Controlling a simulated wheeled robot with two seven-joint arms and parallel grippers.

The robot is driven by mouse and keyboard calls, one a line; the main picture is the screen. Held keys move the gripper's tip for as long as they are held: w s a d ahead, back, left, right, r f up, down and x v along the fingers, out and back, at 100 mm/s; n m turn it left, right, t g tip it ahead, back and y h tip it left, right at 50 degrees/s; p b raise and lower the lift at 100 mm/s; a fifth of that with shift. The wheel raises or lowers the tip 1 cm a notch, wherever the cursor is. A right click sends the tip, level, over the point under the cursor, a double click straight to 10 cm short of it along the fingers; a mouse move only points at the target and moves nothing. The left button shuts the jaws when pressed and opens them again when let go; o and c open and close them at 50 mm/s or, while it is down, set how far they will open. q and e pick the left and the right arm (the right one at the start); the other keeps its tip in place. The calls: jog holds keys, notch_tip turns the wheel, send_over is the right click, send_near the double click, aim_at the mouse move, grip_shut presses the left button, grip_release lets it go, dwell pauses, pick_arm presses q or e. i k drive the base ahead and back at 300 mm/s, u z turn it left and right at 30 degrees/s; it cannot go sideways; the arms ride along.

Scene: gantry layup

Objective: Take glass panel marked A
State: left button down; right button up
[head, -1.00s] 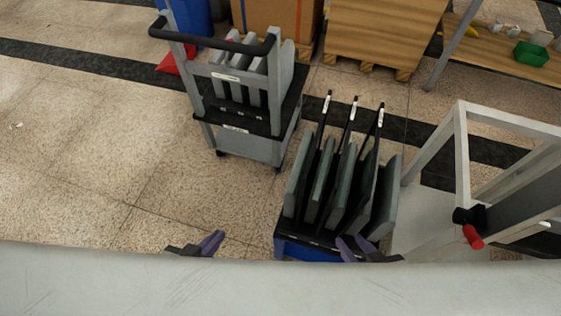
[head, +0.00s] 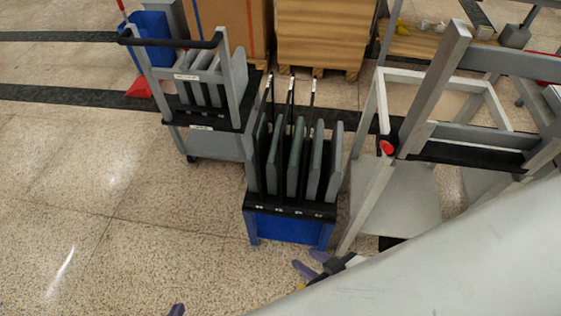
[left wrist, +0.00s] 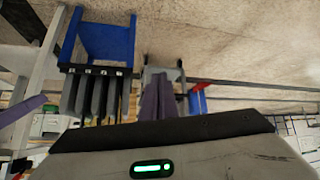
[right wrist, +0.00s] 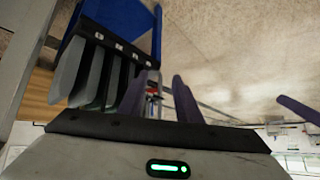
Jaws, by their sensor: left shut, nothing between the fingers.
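Several grey-green glass panels (head: 295,158) stand upright in a rack with a black top (head: 262,203) and blue base, between thin black dividers. Small white labels sit along its front edge, too small to read, so I cannot tell which panel is A. The panels also show upside down in the left wrist view (left wrist: 97,98) and right wrist view (right wrist: 95,75). My left gripper (left wrist: 160,92) is shut and empty; only a fingertip (head: 177,310) shows at the bottom of the head view. My right gripper (head: 311,264) is open and empty, in front of the rack and apart from it.
A grey cart (head: 216,143) with more upright slabs stands behind the rack to the left. A white frame (head: 372,195) with a red knob (head: 387,148) stands close on the right. Wooden crates (head: 325,35) are behind. The floor at left is clear.

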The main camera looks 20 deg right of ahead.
aim_at(262, 134)
jog(key=z, duration=0.6)
jog(key=i, duration=0.45)
jog(key=z, duration=0.15)
